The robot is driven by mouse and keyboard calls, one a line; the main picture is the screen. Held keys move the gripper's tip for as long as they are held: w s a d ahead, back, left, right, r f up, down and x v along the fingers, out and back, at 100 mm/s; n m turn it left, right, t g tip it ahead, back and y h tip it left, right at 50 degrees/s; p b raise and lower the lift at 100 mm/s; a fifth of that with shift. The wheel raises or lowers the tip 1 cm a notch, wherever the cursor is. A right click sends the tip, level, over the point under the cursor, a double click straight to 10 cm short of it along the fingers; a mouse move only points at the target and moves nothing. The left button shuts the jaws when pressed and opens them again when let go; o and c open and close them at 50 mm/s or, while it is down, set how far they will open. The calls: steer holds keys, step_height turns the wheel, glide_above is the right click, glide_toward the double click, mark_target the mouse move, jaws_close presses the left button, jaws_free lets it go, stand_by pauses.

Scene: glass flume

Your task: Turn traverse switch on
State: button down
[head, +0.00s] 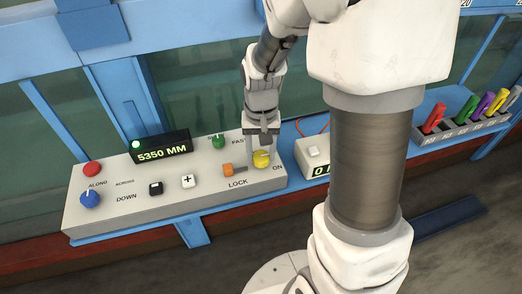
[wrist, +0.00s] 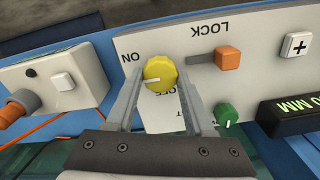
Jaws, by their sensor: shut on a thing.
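The yellow knob (head: 261,160) sits at the right end of the sloping grey control panel (head: 110,205), by the word ON. In the wrist view the yellow knob (wrist: 159,72) lies between my two fingers, with ON to its left and OFF, partly covered, below it. A white pointer mark on the knob faces left and slightly down in that view, nearer the ON side. My gripper (head: 263,147) reaches down from above and is shut on the knob; it also shows in the wrist view (wrist: 161,66). The word naming the switch is hidden.
An orange lock lever (head: 228,170) and a green knob (head: 218,142) are close beside my gripper. Black (head: 156,188) and white (head: 188,181) buttons, a blue knob (head: 90,199) and a display (head: 161,147) lie left. A small white box (head: 312,151) stands right.

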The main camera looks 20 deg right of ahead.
mark_target(261, 156)
steer(key=shift+c, duration=1.4)
jaws_free()
steer(key=shift+r, duration=0.1)
step_height(261, 156, up, 17)
steer(key=p, duration=0.2)
steer(key=shift+r, duration=0.2)
steer(key=s+r+n+t, duration=0.3)
steer(key=s+t, duration=0.2)
steer(key=s, duration=0.8)
steer(key=shift+s+r+t, duration=0.2)
steer(key=shift+s+t, duration=0.1)
